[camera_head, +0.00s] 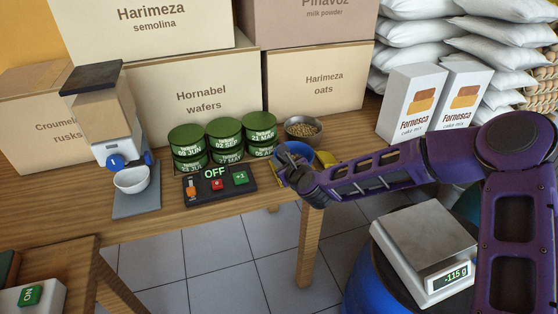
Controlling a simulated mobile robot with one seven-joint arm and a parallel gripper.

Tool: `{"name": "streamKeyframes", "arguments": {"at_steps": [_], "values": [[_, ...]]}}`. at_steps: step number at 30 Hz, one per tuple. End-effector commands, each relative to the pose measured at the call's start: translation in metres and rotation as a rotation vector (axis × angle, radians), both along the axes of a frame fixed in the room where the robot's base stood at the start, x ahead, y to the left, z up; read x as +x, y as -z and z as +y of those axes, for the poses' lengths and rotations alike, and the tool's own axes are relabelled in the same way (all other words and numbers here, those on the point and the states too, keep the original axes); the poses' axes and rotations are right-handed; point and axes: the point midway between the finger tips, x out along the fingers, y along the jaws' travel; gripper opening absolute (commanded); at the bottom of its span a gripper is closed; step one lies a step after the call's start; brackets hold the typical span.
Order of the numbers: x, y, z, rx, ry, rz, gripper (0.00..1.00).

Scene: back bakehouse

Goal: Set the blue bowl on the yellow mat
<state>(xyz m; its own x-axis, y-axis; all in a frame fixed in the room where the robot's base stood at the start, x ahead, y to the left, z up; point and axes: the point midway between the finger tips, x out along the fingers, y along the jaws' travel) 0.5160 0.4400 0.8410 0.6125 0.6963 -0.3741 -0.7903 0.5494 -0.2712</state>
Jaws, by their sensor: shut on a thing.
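The blue bowl (301,149) is at the right end of the wooden table, just in front of a metal bowl of small bits. My gripper (287,159) is at the blue bowl's near rim, shut on it; the wrist hides much of the bowl. A bit of yellow also shows at the table's front edge. The rest of the mat is hidden, and I cannot tell whether the bowl touches it.
A black control panel (219,182) reading OFF lies left of my gripper, with stacked green tins (225,143) behind it. The metal bowl (302,128) stands close behind. A dispenser (105,110) over a white bowl (132,180) is at left. A scale (424,245) sits on a blue drum.

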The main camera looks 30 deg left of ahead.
Motion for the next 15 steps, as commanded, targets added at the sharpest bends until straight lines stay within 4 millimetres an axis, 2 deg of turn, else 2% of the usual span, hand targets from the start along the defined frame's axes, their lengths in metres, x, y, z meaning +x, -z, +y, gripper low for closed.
{"name": "streamKeyframes", "arguments": {"at_steps": [2,3,7,15], "values": [[0.0001,0.0039,-0.0001,0.001,0.000,-0.001,0.00],[0.0000,0.0027,-0.0001,0.000,0.000,0.000,0.19],[-0.0002,0.0024,-0.0001,-0.001,0.000,0.001,0.42],[-0.0001,0.0022,-0.0001,0.000,0.000,0.000,0.43]]}}
